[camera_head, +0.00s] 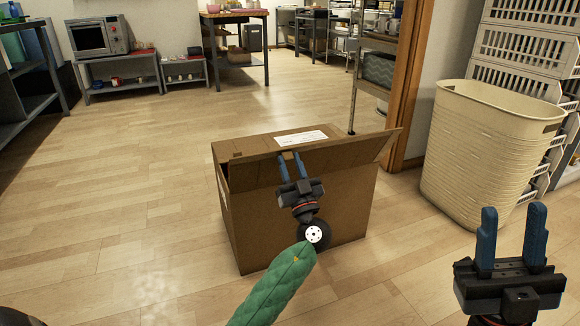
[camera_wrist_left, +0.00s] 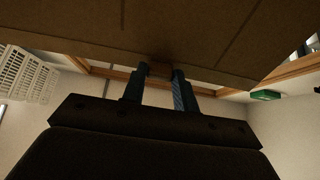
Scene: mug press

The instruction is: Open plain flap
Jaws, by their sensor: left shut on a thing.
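A brown cardboard box (camera_head: 340,205) stands on the floor in the middle of the head view. Its plain flap (camera_head: 350,150) runs along the near top edge, lifted at an angle, with its right end sticking out past the box. My left gripper (camera_head: 290,157) is shut on a small tab at this flap. In the left wrist view, the fingers (camera_wrist_left: 160,75) close around the small brown tab (camera_wrist_left: 160,69), with the flap (camera_wrist_left: 190,35) spread above. Another top panel with a white label (camera_head: 300,138) lies behind. My right gripper (camera_head: 511,215) is open and empty, at the lower right. The box's inside is mostly hidden.
A cream laundry basket (camera_head: 485,150) stands right of the box, before white stacked crates (camera_head: 530,45). A metal shelf and wooden door frame (camera_head: 407,80) stand behind the box. The floor left of the box (camera_head: 120,200) is clear.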

